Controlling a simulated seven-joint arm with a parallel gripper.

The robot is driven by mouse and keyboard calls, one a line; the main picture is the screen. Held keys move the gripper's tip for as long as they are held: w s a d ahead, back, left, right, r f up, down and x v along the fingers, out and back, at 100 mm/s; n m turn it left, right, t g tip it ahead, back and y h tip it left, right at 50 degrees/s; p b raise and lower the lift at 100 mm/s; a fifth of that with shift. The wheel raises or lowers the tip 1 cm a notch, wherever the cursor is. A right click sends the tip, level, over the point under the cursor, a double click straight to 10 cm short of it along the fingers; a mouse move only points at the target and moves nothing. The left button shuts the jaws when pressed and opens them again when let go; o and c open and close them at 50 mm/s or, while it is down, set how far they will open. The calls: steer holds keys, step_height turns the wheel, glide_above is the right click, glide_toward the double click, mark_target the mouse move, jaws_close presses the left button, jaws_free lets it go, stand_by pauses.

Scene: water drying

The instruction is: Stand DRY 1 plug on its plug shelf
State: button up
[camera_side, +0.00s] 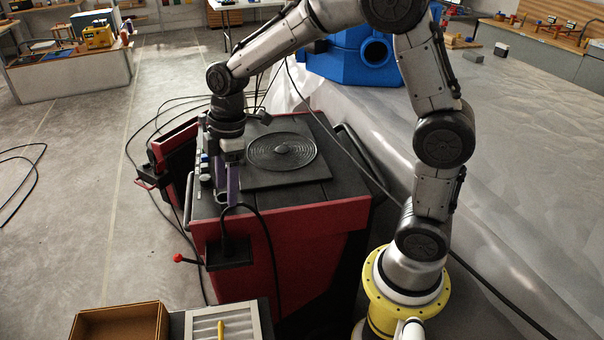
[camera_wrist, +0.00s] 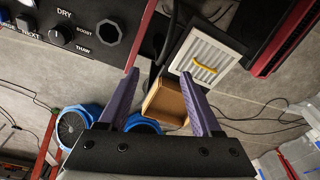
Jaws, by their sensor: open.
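My gripper (camera_side: 233,190) points down at the near left corner of the red machine's top, beside the control panel. Its two purple fingers also show in the wrist view (camera_wrist: 160,88), spread apart with nothing seen between them. A small black shelf (camera_side: 240,259) juts from the machine's near red face. A dark plug-like piece (camera_side: 227,244) appears to stand on it, with a black cable looping from it; no label is readable. A second dark ledge (camera_side: 150,180) is on the machine's left side. I cannot tell which shelf or plug is DRY 1.
The control panel (camera_wrist: 75,30) has knobs and a DRY label. A round ringed plate (camera_side: 283,151) lies on the machine's top. An open cardboard box (camera_side: 120,325) and a white slatted tray with a yellow piece (camera_side: 221,328) are in front. Cables run over the floor.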

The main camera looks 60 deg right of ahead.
steer(key=s+d+r+m+t, duration=0.1)
steer(key=s+r+m, duration=0.1)
steer(key=s, duration=0.5)
steer(key=s+d+r+m+t+h, duration=0.1)
steer(key=s+r+m+t, duration=0.1)
steer(key=s+m, duration=0.3)
steer(key=s+d+r+m+t, duration=0.1)
steer(key=s+r+m, duration=0.3)
steer(key=s, duration=0.6)
steer(key=shift+d+r+t, duration=0.15)
steer(key=shift+d+t, duration=0.05)
steer(key=shift+t, duration=0.1)
